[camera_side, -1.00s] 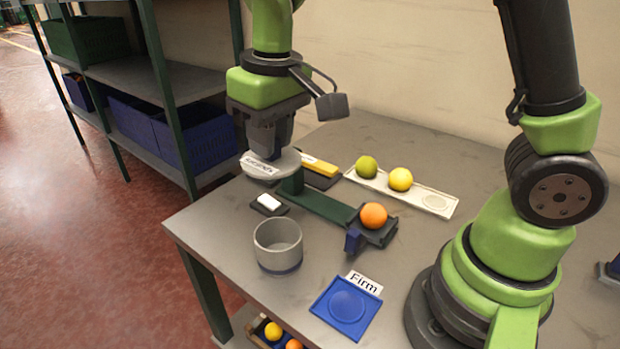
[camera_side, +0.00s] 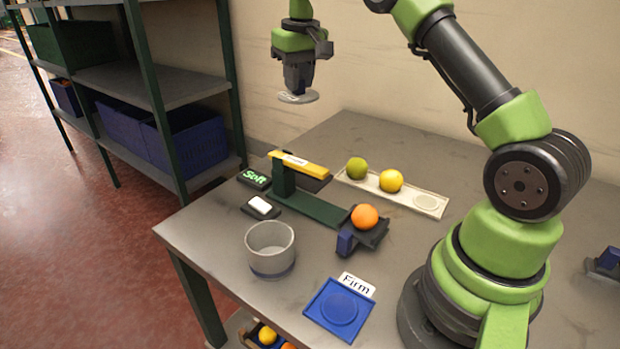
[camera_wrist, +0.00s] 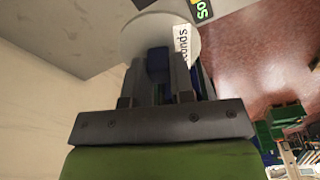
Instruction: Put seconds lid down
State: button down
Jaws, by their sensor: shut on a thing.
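My gripper (camera_side: 297,88) is shut on the seconds lid (camera_side: 303,97), a pale grey round disc. It holds the lid high above the back of the table, near the wall. In the wrist view the lid (camera_wrist: 135,40) shows beyond the fingers, with a white label partly reading "…onds". A grey cylindrical bin (camera_side: 270,249) stands open on the table's front left, well apart from the lid. Its inside floor is only partly visible.
An orange (camera_side: 364,217) sits on a dark cradle of the green tester (camera_side: 320,209) with its yellow bar (camera_side: 303,164). A "Soft" display (camera_side: 254,178) is lit. A white tray (camera_side: 428,203) holds two fruits. A blue "Firm" tray (camera_side: 338,311) is empty.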

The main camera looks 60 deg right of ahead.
jog(key=d, duration=0.3)
jog(key=shift+s+d+f+m, duration=0.25)
jog(key=shift+d+f+m, duration=0.05)
jog(key=shift+d+f, duration=0.1)
notch_tip(320, 180, down, 21)
jog(key=shift+a+r, duration=0.1)
jog(key=c, duration=1)
grip_release()
